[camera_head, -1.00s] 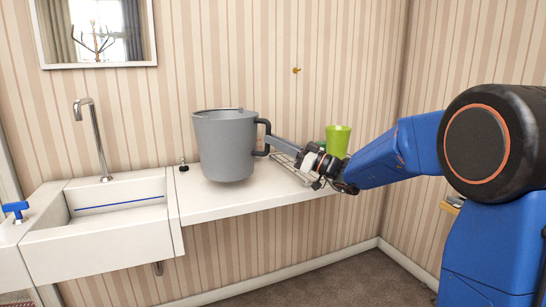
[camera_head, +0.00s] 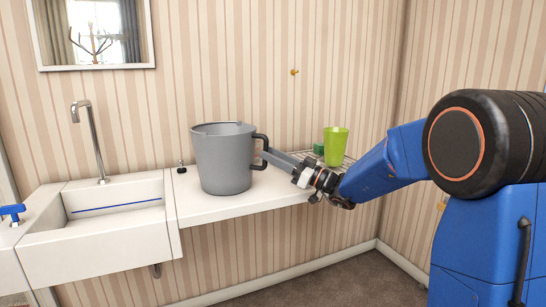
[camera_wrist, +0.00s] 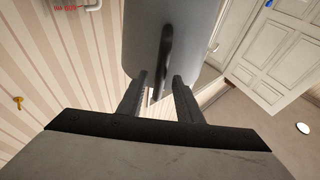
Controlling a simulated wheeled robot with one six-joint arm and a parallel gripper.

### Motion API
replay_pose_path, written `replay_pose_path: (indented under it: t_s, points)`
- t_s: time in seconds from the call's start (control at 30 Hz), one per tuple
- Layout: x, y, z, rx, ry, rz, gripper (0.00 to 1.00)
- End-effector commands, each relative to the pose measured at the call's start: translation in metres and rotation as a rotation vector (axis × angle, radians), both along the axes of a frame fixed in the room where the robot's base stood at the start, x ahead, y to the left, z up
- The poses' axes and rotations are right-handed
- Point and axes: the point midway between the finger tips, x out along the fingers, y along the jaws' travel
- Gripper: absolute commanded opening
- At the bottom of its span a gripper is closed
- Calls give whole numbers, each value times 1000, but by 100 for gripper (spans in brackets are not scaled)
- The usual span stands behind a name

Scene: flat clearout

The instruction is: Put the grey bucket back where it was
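The grey bucket (camera_head: 222,160) stands upright on the white counter (camera_head: 215,206), right of the sink, its black handle (camera_head: 263,142) facing my arm. My gripper (camera_head: 266,155) reaches in from the right, low at the handle. In the wrist view, the bucket (camera_wrist: 175,30) fills the top middle. Its handle (camera_wrist: 165,50) hangs between my two fingers (camera_wrist: 160,80), which are apart with gaps showing beside the handle. The bucket's inside is mostly hidden.
A green cup (camera_head: 335,148) and a small dark green item (camera_head: 318,149) stand near a wire rack (camera_head: 347,160) behind my gripper. The sink (camera_head: 110,205) with its tap (camera_head: 90,135) is at the left. A small dark fitting (camera_head: 181,167) sits left of the bucket.

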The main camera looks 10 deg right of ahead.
Motion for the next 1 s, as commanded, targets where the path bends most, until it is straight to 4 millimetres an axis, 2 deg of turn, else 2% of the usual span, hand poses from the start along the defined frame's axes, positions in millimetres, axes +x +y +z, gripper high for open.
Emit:
replay_pose_path:
  t_s: [0.23, 0.33, 0.8, 1.0]
  points:
    - [0, 0, 3, 0, -1, 0, 32]
    - [-4, -8, -1, 0, 1, -3, 32]
    - [-45, -75, -28, 0, 2, -4, 32]
    - [-56, -92, -34, 0, 0, -1, 32]
